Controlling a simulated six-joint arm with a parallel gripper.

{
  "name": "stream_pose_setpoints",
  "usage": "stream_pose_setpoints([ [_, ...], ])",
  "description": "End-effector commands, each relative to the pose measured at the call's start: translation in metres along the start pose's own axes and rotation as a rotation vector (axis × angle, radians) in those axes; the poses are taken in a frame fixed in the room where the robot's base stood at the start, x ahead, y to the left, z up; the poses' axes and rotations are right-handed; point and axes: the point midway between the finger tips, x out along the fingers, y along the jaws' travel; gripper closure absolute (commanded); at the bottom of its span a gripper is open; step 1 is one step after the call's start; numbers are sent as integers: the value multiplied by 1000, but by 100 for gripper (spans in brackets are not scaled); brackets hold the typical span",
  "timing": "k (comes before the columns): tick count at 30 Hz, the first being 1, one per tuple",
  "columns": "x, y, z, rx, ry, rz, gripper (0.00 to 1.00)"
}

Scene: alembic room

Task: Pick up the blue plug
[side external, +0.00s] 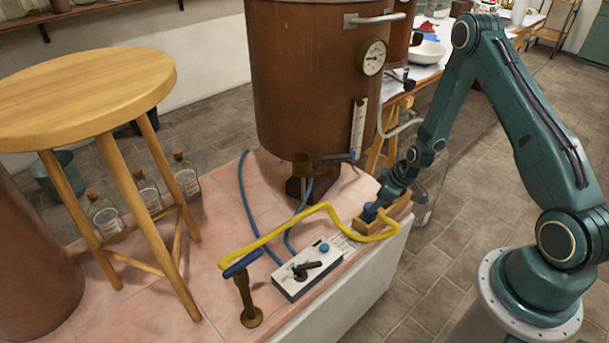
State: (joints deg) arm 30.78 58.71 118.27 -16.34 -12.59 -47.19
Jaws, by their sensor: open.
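A small blue piece that looks like the blue plug (370,212) sits at a shallow wooden tray (402,213) on the right end of the pink tiled ledge. A yellow hose or cable (290,226) runs to the tray and loops beside it. My gripper (388,202) is low over the tray, right beside the blue piece. It is open; from this side I cannot tell whether its fingers are around the piece or touching it. The fingertips are small and partly hidden.
A white control box (307,272) with a blue knob and black lever lies left of the tray. A brass stand with a blue handle (241,264) is nearer the front. A large copper vessel (310,85) rises behind. A wooden stool (85,95) stands left.

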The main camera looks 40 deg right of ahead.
Motion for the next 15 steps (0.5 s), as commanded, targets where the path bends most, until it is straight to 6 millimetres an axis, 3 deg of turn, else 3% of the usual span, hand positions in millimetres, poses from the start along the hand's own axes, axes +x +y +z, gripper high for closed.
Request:
stream_pose_setpoints([
  [15,14,0,0,0,-1,-1,41],
])
